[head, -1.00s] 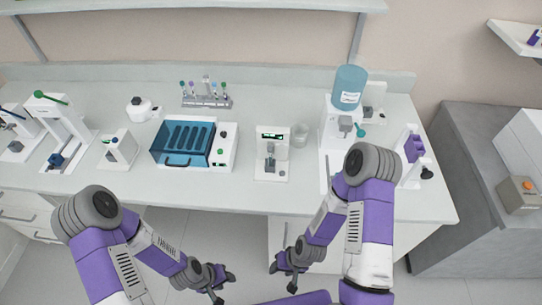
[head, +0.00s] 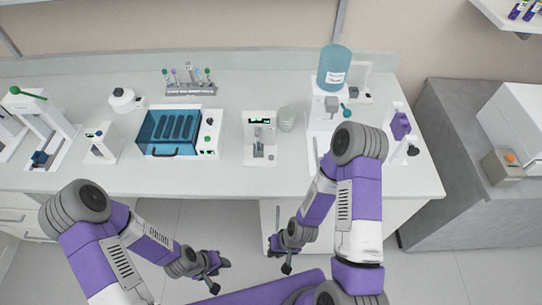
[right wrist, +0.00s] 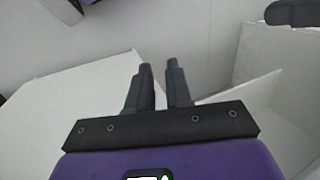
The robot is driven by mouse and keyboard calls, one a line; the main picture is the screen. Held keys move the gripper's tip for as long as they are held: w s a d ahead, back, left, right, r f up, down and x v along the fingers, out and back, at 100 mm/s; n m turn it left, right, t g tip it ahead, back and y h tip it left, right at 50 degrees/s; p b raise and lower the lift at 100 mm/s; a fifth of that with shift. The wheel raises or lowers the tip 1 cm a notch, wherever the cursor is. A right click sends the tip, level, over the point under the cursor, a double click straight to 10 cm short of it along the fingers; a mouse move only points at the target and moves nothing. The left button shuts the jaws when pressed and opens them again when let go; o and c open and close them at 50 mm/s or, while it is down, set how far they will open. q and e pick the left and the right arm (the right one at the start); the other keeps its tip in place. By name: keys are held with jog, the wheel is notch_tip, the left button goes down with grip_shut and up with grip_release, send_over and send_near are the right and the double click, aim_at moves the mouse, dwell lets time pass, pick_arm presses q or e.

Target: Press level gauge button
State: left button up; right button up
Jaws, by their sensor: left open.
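No part in view is clearly labelled as the level gauge. A small white device with a lit green display (head: 260,137) stands mid-bench in the head view. A white stand with a blue bottle (head: 333,68) on top is to its right. My left gripper (head: 218,275) is open and empty, low in front of the bench edge. My right gripper (head: 280,261) is also in front of the bench, below the display device and touching nothing. The right wrist view shows its two fingers (right wrist: 159,85) a little apart with nothing between them.
The bench (head: 200,181) has a clear front strip. A grey counter (head: 450,185) holding an orange-button box (head: 503,165) is at right.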

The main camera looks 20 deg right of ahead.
grip_shut()
dwell(1.4)
